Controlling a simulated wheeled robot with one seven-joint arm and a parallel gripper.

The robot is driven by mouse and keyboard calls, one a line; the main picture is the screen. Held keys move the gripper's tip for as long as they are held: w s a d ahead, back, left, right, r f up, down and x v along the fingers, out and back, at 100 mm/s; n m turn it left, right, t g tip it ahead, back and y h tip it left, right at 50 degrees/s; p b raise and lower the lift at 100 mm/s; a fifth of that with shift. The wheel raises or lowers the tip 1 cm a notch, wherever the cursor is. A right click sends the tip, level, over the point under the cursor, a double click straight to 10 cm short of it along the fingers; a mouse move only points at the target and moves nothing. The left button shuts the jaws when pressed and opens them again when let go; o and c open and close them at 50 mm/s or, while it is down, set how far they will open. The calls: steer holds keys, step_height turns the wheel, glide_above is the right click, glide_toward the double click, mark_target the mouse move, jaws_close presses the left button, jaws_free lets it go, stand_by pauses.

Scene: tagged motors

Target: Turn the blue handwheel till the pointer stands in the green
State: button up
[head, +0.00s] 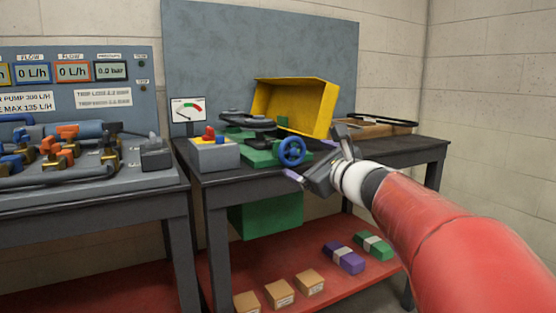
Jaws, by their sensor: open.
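The blue handwheel (291,151) is upright on the front of a green machine base (262,157) at the bench's front edge. A white dial gauge (187,110) stands at the back left of the bench. Its dark pointer appears to lie at the lower left, away from the green band at the right of the scale. My gripper (313,163) is at the end of my red and white arm, just right of and near the wheel. It is open with nothing seen between its fingers. I cannot tell whether a finger touches the wheel.
A yellow guard (292,106) stands tilted behind the wheel. A control box (214,153) with red and yellow buttons sits left. Below, the red shelf (237,263) holds small boxes. A pump panel (75,95) stands on the left bench.

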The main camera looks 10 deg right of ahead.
mark_target(294, 153)
steer(key=x, duration=0.7)
steer(key=shift+w+a, duration=0.1)
steer(key=shift+w, duration=0.1)
steer(key=c, duration=1)
steer(key=shift+m, duration=0.3)
steer(key=shift+m+p, duration=0.7)
steer(key=shift+m, duration=0.5)
steer(key=shift+m+p, duration=0.55)
steer(key=shift+m, duration=1.05)
steer(key=shift+f, duration=0.1)
